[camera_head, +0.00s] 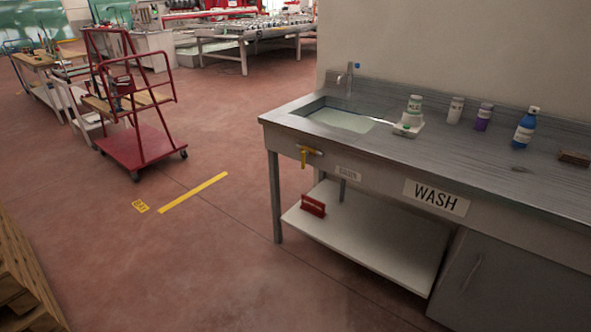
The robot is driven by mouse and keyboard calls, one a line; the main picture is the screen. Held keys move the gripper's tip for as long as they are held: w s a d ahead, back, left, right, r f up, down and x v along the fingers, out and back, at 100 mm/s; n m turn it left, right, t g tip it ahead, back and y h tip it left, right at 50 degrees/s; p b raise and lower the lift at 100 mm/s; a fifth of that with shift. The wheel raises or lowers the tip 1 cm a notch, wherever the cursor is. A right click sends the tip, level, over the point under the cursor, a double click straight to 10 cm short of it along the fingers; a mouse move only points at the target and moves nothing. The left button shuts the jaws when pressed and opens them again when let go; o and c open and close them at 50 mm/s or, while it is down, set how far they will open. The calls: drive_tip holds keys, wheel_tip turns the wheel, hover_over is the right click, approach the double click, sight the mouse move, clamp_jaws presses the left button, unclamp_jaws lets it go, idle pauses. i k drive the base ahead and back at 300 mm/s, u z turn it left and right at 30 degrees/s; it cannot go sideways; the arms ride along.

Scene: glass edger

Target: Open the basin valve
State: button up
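The basin (341,119) is sunk into the left end of a grey wash counter (474,163). A tap (349,76) with a small blue tip stands at its back edge. A valve with a yellow lever (304,157) sits on the counter's front panel below the basin. Its lever hangs downward from a short brass-coloured fitting. A small label (348,173), too small to read surely, is to the right of the valve. My gripper is not in view.
Several bottles, including a blue one (525,128), stand on the counter. A lower shelf (362,233) holds a red sign (313,205). A red cart (139,146) stands left, and a wooden pallet (25,283) lies at lower left. The floor before the counter is clear.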

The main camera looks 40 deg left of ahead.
sight(304, 154)
drive_tip(key=u, duration=1.05)
drive_tip(key=i, duration=1.1)
drive_tip(key=u, duration=0.45)
drive_tip(key=i, duration=0.65)
